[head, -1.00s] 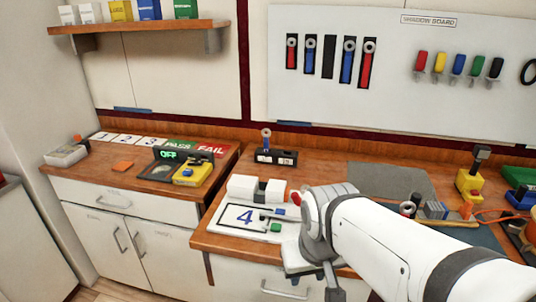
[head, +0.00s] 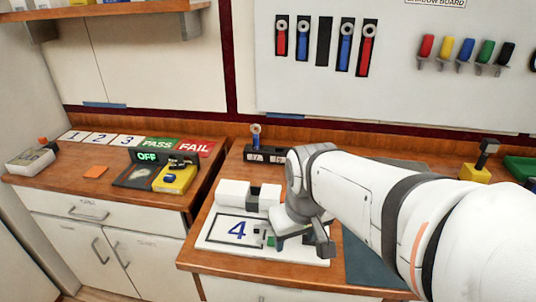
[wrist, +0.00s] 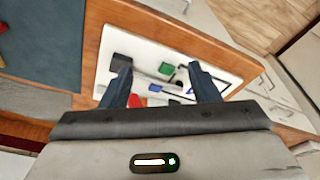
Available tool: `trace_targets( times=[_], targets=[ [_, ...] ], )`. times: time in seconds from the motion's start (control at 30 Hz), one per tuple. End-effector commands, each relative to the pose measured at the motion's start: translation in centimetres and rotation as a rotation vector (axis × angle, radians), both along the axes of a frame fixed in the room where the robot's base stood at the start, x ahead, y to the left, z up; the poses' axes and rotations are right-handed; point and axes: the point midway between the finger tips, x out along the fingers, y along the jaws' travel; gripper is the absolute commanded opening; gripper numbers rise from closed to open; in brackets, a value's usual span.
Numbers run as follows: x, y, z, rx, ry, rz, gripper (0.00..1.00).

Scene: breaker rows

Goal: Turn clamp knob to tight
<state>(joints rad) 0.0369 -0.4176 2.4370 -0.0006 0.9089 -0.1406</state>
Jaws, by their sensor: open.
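A white board marked 4 (head: 215,238) lies at the front of the right bench. A white clamp-like block with a dark middle band (head: 252,196) stands at its back edge. In the wrist view a red part (wrist: 137,101), which may be the clamp knob, shows partly behind the left finger. In the head view my arm hides the board's right side and the red part.
A yellow-based device (head: 476,171) stands at the right. A dark mat (head: 362,262) lies right of the board.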

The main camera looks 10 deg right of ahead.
Motion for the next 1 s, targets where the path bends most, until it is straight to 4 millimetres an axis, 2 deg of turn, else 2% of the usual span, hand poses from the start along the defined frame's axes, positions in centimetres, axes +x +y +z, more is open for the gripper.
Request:
trace_targets(
  times=[0.1,0.27,0.5,0.6,0.8,1.0],
  targets=[
    [3.4,-1.0,1.5,-0.031,0.037,0.134,0.55],
    [8.7,-2.9,2.4,-0.07,0.087,0.365,0.55],
    [16.1,-6.6,1.9,-0.102,0.152,0.712,0.55],
    [18.5,-8.1,1.1,-0.104,0.173,0.84,0.55],
    [21.5,-10.1,-0.3,-0.107,0.193,1.011,0.55],
    [22.3,-10.7,-1.5,-0.105,0.2,1.064,0.55]
  ],
)
